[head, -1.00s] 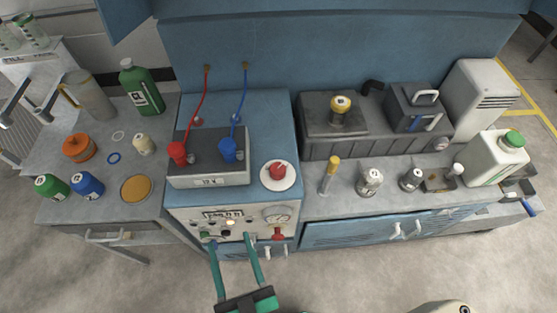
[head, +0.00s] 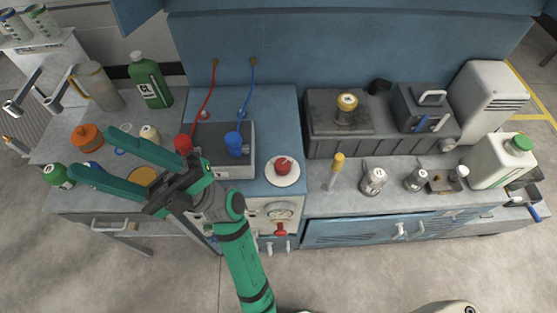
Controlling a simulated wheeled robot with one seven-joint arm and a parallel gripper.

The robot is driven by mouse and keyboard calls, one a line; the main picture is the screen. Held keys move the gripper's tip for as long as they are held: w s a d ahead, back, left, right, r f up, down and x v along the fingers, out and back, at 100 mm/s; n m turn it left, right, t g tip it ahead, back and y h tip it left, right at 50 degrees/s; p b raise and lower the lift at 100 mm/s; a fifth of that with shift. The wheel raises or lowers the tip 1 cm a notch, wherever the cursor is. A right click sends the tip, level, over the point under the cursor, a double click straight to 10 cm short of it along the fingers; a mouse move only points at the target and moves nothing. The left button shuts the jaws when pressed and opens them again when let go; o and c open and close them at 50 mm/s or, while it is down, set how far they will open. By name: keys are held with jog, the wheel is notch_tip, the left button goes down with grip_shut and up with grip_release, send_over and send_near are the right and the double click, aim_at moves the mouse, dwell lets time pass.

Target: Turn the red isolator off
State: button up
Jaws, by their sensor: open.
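A red knob (head: 283,166) sits on a round white plate (head: 283,180) on the blue cabinet's top, right of the grey battery box; it looks like the red isolator. My gripper (head: 95,152) is open and empty, with its long green fingers spread and pointing left over the left bench. It is well left of the red knob, and nothing touches the knob. A red handle (head: 281,230) also shows on the front panel, below a round gauge (head: 281,214).
The grey battery box (head: 239,170) carries a red and a blue clamp with cables rising to the back wall. A yellow-topped post (head: 335,170) and small jars stand right of the knob. Bottles and an orange pot (head: 87,137) crowd the left bench.

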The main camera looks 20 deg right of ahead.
jog(key=a+n+g+h, duration=0.4)
jog(key=n+g+h, duration=0.1)
jog(key=n+g, duration=0.35)
jog(key=m+t+h, duration=0.5)
jog(key=m+h, duration=0.3)
jog(key=h, duration=1.7)
send_over(283, 164)
notch_tip(283, 164, down, 21)
notch_tip(283, 164, down, 11)
jog(key=shift+a, duration=0.1)
jog(key=c, duration=1)
